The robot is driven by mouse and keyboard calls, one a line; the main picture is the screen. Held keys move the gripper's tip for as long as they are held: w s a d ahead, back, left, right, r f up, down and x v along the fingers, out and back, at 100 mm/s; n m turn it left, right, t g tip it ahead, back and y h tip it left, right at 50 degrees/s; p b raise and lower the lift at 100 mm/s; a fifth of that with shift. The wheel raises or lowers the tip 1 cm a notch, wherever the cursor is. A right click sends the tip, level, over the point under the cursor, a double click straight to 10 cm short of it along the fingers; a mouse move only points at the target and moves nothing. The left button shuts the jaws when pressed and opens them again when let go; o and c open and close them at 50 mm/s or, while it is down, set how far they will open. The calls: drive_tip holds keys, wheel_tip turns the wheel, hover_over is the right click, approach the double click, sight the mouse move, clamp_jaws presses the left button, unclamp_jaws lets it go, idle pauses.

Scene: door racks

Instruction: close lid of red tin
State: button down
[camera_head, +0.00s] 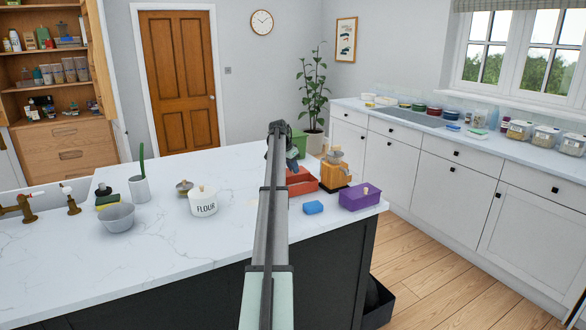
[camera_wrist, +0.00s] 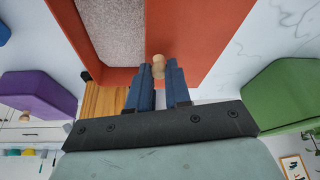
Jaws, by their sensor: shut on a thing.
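The red tin (camera_head: 306,187) stands on the marble island, partly hidden behind my arm. In the wrist view, the red tin (camera_wrist: 68,30) shows a grey, grainy filling (camera_wrist: 112,28) through an uncovered part of its top. Beside this opening is its red lid (camera_wrist: 205,40) with a small round wooden knob (camera_wrist: 158,66). My gripper (camera_wrist: 161,72) has its blue fingers on either side of the knob and is shut on it. In the head view my gripper (camera_head: 293,165) is at the tin, mostly hidden by my arm.
A green tin (camera_head: 299,143) stands behind and a purple tin (camera_head: 360,196) to the right. A wooden grinder (camera_head: 335,170) is close beside the red tin. A blue sponge (camera_head: 313,207) lies in front.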

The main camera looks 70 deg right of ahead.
idle(0.3)
drive_tip(key=s+a, duration=0.5)
drive_tip(key=a, duration=0.1)
drive_tip(key=shift+s+a, duration=0.15)
drive_tip(key=shift+s, duration=0.25)
drive_tip(key=c, duration=1.1)
unclamp_jaws()
drive_tip(key=shift+o, duration=0.2)
drive_tip(key=shift+w+r, duration=0.1)
drive_tip(key=v, duration=1.3)
drive_tip(key=shift+r, duration=0.3)
